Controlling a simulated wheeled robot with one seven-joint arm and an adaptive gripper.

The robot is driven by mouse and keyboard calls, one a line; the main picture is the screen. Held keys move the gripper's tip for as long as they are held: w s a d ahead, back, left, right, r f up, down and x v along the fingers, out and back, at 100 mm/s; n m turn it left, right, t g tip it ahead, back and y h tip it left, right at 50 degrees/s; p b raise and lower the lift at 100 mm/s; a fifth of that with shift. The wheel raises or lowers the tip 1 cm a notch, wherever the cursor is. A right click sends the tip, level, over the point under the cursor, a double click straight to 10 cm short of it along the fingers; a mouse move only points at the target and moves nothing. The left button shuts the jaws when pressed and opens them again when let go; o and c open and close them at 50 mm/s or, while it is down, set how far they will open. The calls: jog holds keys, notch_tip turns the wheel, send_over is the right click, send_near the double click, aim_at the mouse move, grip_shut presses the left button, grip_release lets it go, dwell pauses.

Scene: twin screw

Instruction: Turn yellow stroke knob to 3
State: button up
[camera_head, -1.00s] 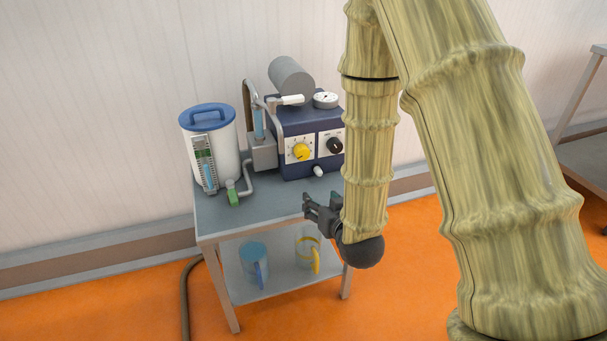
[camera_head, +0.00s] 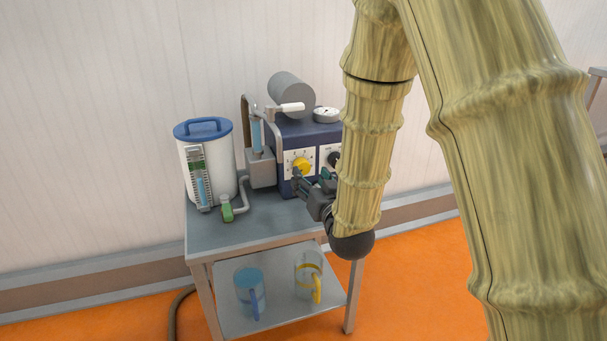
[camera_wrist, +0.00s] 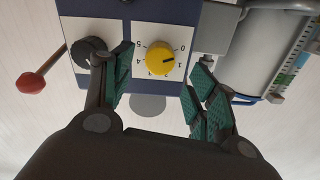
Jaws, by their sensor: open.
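The yellow stroke knob (camera_head: 302,164) sits on a white dial plate on the front of the dark blue pump box. In the wrist view, the yellow knob (camera_wrist: 160,58) shows upside down between my fingertips. Its dark mark appears to point near 1 on the 0 to 5 scale. My gripper (camera_head: 311,181) is open, in front of and slightly below the knob. In the wrist view, my gripper (camera_wrist: 162,68) has its green-padded fingers spread to either side of the knob, apparently without touching it.
A black knob (camera_wrist: 88,52) is close beside one finger. A red-tipped lever (camera_wrist: 38,78) sticks out past it. A white canister with a blue lid (camera_head: 207,155) and a green-ended pipe (camera_head: 227,208) stand at left on the grey table (camera_head: 255,228). Two jugs are on the lower shelf.

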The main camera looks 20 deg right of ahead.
aim_at(304, 169)
jog(key=shift+w+b, duration=0.65)
jog(key=shift+w, duration=2.1)
jog(key=c, duration=1)
